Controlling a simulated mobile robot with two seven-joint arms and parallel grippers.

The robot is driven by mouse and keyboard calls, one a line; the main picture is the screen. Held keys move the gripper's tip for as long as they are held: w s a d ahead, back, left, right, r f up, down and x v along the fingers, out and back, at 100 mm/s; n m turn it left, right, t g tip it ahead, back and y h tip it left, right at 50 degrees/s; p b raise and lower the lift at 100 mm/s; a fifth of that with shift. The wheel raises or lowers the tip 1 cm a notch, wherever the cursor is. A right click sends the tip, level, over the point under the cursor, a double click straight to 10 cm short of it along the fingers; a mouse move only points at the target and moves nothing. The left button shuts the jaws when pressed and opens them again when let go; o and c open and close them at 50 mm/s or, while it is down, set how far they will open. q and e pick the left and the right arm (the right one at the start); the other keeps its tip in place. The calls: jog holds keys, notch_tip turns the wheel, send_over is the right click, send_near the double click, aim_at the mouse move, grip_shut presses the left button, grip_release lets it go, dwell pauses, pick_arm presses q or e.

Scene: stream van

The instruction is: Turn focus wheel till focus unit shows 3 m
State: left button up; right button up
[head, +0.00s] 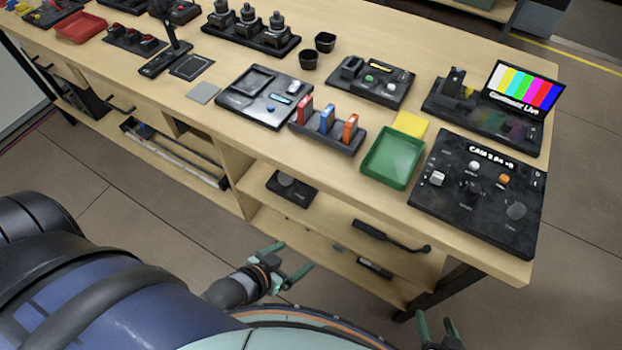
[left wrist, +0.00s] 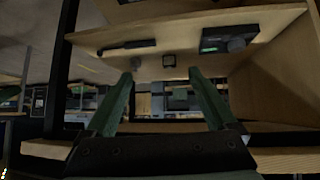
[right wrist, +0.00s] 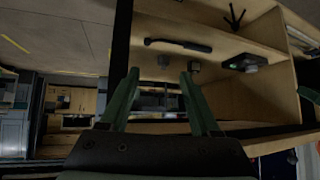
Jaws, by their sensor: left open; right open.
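The focus unit appears to be the small black box (head: 291,188) on the shelf under the bench. A dark round wheel (head: 286,179) sits on it. In the left wrist view the unit (left wrist: 212,41) shows a small green display (left wrist: 211,49), too small to read, with the wheel (left wrist: 237,44) beside it. The unit also shows in the right wrist view (right wrist: 244,62). My left gripper (head: 287,263) is open and empty, low in front of the bench and apart from the unit. My right gripper (head: 437,328) is open and empty, further right near the bottom edge.
The wooden bench top (head: 330,185) overhangs the shelves and carries a green tray (head: 393,157) and control panels. The floor before the bench is clear.

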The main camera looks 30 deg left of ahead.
dwell(0.3)
pick_arm(q)
jog(key=n+t+y+b, duration=0.4)
jog(key=n+y+b, duration=0.1)
jog(key=b, duration=1.1)
send_near(285, 175)
jog(key=b+x, duration=0.3)
jog(key=x, duration=0.5)
jog(key=shift+f+b, duration=0.15)
jog(key=shift+b, duration=0.25)
pick_arm(e)
notch_tip(285, 175, down, 15)
jog(key=w+a, duration=0.1)
jog(key=a, duration=0.2)
pick_arm(q)
jog(key=shift+b+x, duration=0.3)
jog(key=shift+x, duration=0.75)
pick_arm(e)
jog(key=w+r+n+t+y, duration=0.1)
jog(key=w+r+t, duration=0.2)
jog(key=r, duration=0.3)
jog(key=shift+w+d+r, duration=0.2)
jog(key=shift+w+d, duration=0.1)
jog(key=shift+w, duration=0.5)
pick_arm(q)
jog(key=shift+m, duration=0.3)
jog(key=c, duration=1.4)
